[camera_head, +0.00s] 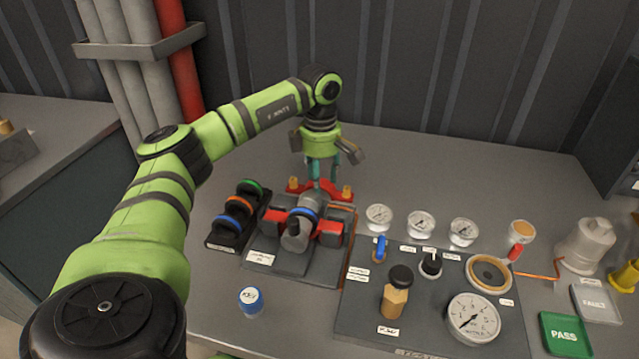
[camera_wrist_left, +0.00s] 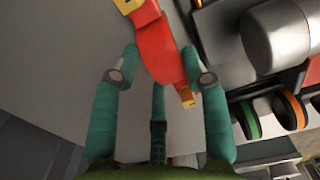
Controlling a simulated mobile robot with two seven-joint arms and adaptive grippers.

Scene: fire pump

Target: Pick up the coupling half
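The coupling half appears to be the curved red piece with brass bolt ends (camera_head: 330,190), lying on the table just behind the dark fixture. In the left wrist view the red piece (camera_wrist_left: 160,42) runs between the fingertips, with one brass bolt near the right finger. My left gripper (camera_head: 325,177) points down over the red piece, its teal fingers apart. It also shows in the left wrist view (camera_wrist_left: 160,68), with two fingers spread either side and the third below. I cannot tell whether any finger touches the piece. My right gripper is not in view.
The dark fixture (camera_head: 290,262) holds a grey fitting between red jaws. Left of it a black rack (camera_head: 228,235) holds coloured rings. A gauge panel (camera_head: 430,325) fills the right. The table behind the gauges is clear.

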